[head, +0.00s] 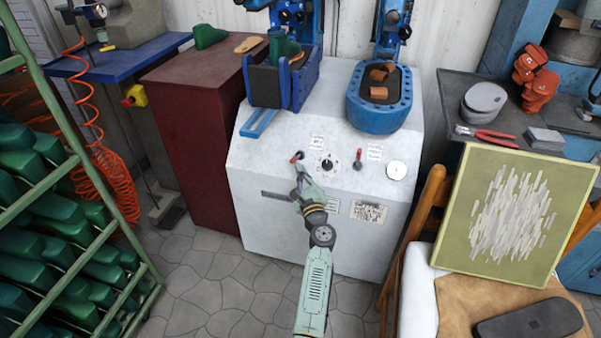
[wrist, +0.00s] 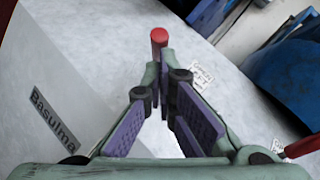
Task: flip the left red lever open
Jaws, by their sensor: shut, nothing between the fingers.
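The left red lever (head: 295,158) is on the front face of the white machine (head: 255,160), left of a black dial. Its red end (wrist: 158,36) shows in the wrist view just beyond my fingertips; whether they touch it I cannot tell. My gripper (head: 298,174) is just below the lever. In the wrist view my gripper (wrist: 157,70) has its purple-padded fingers closed together at the tips, with nothing held. The lever's base is hidden in the wrist view. The right red lever (head: 357,157) is right of the dial and shows at the wrist view's lower right (wrist: 303,147).
The black dial (head: 327,165) sits between the levers and a round gauge (head: 397,170) at the far right of the panel. A blue press basin (head: 385,115) is above. A dark red cabinet (head: 195,130) stands left, and a chair with a framed panel (head: 515,215) stands right.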

